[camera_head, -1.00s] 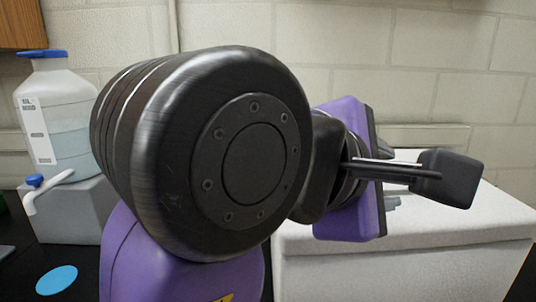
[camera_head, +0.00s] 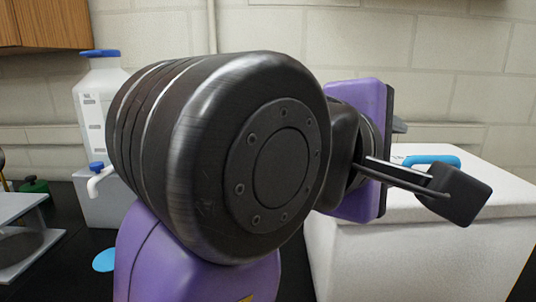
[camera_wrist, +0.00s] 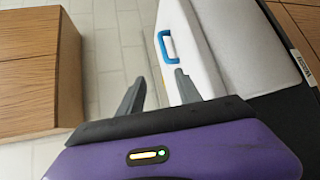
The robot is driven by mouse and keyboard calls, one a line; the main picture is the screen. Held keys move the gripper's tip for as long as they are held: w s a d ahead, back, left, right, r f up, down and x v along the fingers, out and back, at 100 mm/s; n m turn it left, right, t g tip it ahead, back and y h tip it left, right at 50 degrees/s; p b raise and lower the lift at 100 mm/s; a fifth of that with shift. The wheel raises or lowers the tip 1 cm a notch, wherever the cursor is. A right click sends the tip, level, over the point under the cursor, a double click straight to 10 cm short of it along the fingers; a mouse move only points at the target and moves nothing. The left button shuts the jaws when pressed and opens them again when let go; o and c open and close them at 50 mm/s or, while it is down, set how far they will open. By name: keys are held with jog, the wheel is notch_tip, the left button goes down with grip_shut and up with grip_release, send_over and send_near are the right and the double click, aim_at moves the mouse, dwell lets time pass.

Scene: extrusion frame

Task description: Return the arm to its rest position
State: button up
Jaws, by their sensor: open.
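My arm (camera_head: 215,160) fills the middle of the head view, a large dark joint above a purple link. My gripper's purple body shows beyond it at the right, in front of the wall and beside a white box (camera_head: 420,240). In the wrist view my gripper (camera_wrist: 158,92) has its two grey fingers spread apart with nothing between them. The white box (camera_wrist: 186,40) with a blue handle (camera_wrist: 166,46) lies beyond the right finger. In the head view most of my fingers are hidden behind the gripper body.
A white jug (camera_head: 103,110) with a blue cap and spigot stands at the left on a grey block. A grey stand (camera_head: 30,245) and a green-lidded item (camera_head: 34,187) sit on the dark bench at far left. A wooden cabinet (camera_wrist: 40,70) fills the wrist view's left side.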

jog(key=w+a+r+m+t+y, duration=0.1)
jog(key=w+a+r+t+y, duration=0.3)
jog(key=a+t, duration=0.5)
jog(key=s+a+f+n+t+y, duration=0.1)
jog(key=s+f+y, duration=0.1)
jog(key=f+y, duration=0.55)
jog(key=s+a+f+n+t+y, duration=0.15)
jog(key=f+y, duration=0.35)
jog(key=f, duration=0.6)
jog(key=s+d+f+m+g+h, duration=0.2)
jog(key=s+d+f+m, duration=0.2)
jog(key=s+f, duration=0.4)
jog(key=s+d+f+m+g+h, duration=0.2)
jog(key=s+d+f, duration=0.5)
jog(key=s, duration=0.6)
jog(key=s+d+f+m+g+h, duration=0.2)
jog(key=s+d+f+m, duration=0.4)
jog(key=s+f, duration=0.5)
jog(key=shift+g, duration=0.65)
